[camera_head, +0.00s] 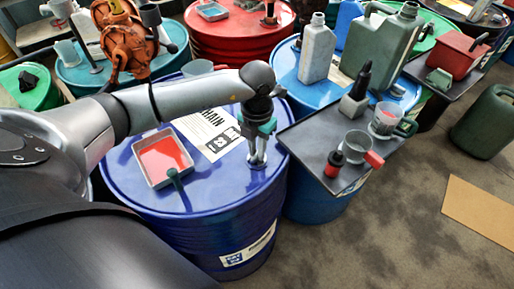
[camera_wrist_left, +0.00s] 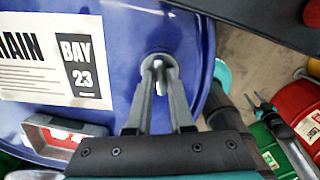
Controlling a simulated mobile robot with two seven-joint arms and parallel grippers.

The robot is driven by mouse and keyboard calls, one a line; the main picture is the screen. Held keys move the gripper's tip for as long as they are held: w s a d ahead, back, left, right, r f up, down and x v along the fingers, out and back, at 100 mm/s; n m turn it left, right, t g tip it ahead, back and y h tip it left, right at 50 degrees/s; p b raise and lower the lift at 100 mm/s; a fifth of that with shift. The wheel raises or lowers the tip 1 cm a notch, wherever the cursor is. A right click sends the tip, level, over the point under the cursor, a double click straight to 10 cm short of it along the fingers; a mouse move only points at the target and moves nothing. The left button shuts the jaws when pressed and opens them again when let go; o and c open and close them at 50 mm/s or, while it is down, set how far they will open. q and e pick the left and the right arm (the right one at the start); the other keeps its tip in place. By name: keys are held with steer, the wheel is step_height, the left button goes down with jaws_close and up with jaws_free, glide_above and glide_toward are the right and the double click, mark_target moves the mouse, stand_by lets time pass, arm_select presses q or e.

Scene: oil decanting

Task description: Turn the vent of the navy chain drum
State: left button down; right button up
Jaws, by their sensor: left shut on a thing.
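The navy chain drum (camera_head: 215,200) stands in the middle of the head view, with a white label (camera_head: 210,131) on its lid. Its vent (camera_wrist_left: 158,66) is a small light metal fitting near the lid's edge, seen in the left wrist view. My left gripper (camera_head: 257,163) points down at the right side of the lid. Its two fingers (camera_wrist_left: 160,78) are shut on the vent, which they partly hide. The drum's blue lid also fills much of the left wrist view (camera_wrist_left: 120,110). My right gripper is not in view.
A tray with red liquid (camera_head: 144,178) sits on the same lid, left of the gripper. A dark board (camera_head: 305,140) at the right carries cups, a red-based bottle and a grey block. Other drums, such as a red one (camera_head: 235,40), stand behind. Floor is open at lower right.

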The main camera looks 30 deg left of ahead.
arm_select(q)
steer(key=shift+m, duration=0.5)
steer(key=m+b, duration=0.2)
steer(key=m, duration=0.1)
steer(key=shift+m, duration=0.4)
steer(key=m+b, duration=0.2)
steer(key=m, duration=0.2)
steer(key=shift+m+b, duration=0.3)
steer(key=m+b, duration=0.2)
steer(key=m, duration=0.2)
steer(key=m+b, duration=0.2)
steer(key=m, duration=0.2)
steer(key=shift+m, duration=0.5)
steer(key=shift+r, duration=0.1)
steer(key=c, duration=0.8)
jaws_free()
